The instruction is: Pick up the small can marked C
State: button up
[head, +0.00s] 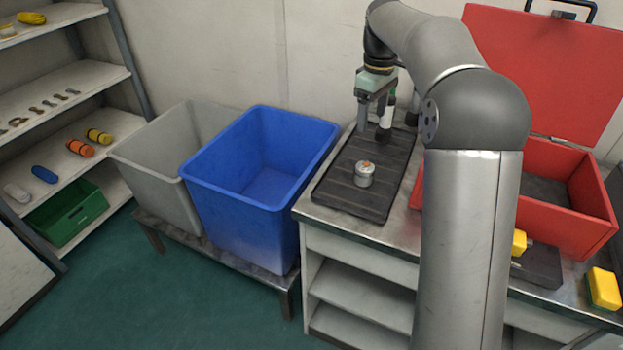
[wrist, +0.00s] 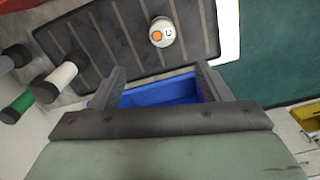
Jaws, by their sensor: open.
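A small silvery-white can (head: 364,173) stands on the dark ribbed mat on the bench. Its top has an orange spot, and in the wrist view the can (wrist: 162,32) also shows a small dark mark that looks like a C. My gripper (head: 372,122) hangs over the back part of the mat, above and behind the can. In the wrist view my gripper (wrist: 160,75) has its two fingers wide apart with nothing held between them. The can lies beyond the fingertips, apart from them, and is fully visible.
The ribbed mat (head: 340,200) is clear around the can. White and green cylinders with black ends (wrist: 60,80) stand beside my gripper. A blue bin (head: 225,195) and a grey bin (head: 150,160) stand left of the bench. An open red case (head: 570,215) is at right.

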aim_at(365, 166)
notch_tip(365, 166, down, 12)
jog(key=shift+s+f+p, duration=0.15)
jog(key=shift+f+p, duration=0.05)
jog(key=shift+f, duration=1.15)
jog(key=shift+s+f+p, duration=0.15)
jog(key=shift+f+p, duration=0.05)
jog(key=shift+f, duration=1.1)
jog(key=c, duration=1.1)
